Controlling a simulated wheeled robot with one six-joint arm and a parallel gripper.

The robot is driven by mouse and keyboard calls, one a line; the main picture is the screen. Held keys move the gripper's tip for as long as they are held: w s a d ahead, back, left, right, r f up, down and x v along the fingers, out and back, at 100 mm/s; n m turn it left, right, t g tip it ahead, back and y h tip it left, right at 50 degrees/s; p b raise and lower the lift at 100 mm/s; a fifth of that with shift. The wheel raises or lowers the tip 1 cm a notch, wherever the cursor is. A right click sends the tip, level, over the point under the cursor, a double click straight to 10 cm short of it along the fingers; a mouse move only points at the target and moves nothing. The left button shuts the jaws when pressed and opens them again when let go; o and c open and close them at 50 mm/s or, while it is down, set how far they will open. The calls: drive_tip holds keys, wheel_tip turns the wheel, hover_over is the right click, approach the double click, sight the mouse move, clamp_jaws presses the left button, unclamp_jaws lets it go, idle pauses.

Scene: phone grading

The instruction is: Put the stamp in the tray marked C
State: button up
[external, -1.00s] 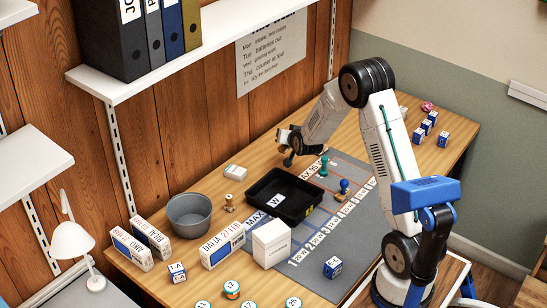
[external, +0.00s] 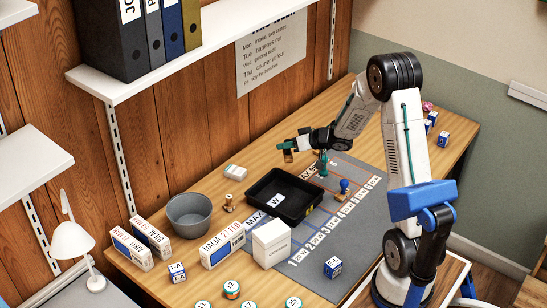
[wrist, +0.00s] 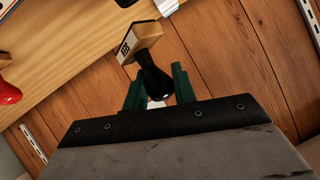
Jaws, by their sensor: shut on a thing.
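My gripper (external: 291,145) hangs over the back of the table, behind the black tray. In the wrist view, its green fingers (wrist: 160,88) are shut on a stamp (wrist: 140,40) with a black handle and a wooden block. A white label with dark marks, too small to read surely, shows on the block. In the external view the held stamp (external: 288,155) is small and partly hidden by the fingers. The black tray (external: 258,196) lies on the grey mat with a white card that looks like W. No tray clearly marked C shows.
A teal-handled stamp (external: 323,168) and a blue-handled stamp (external: 344,188) stand right of the tray. A small wooden piece (external: 229,203), a grey bowl (external: 189,216) and a white box (external: 271,243) stand left and front. A red knob (wrist: 8,93) shows in the wrist view.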

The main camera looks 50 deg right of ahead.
drive_tip(key=s+a+f+n+g+y, duration=0.2)
drive_tip(key=s+a+n+y, duration=0.3)
drive_tip(key=a, duration=0.4)
hover_over(285, 202)
drive_tip(key=shift+h, duration=0.3)
drive_tip(key=shift+w+f, duration=0.1)
drive_tip(key=shift+f, duration=3.8)
drive_tip(key=shift+f, duration=0.15)
drive_tip(key=o, duration=1)
drive_tip(key=shift+c, duration=0.2)
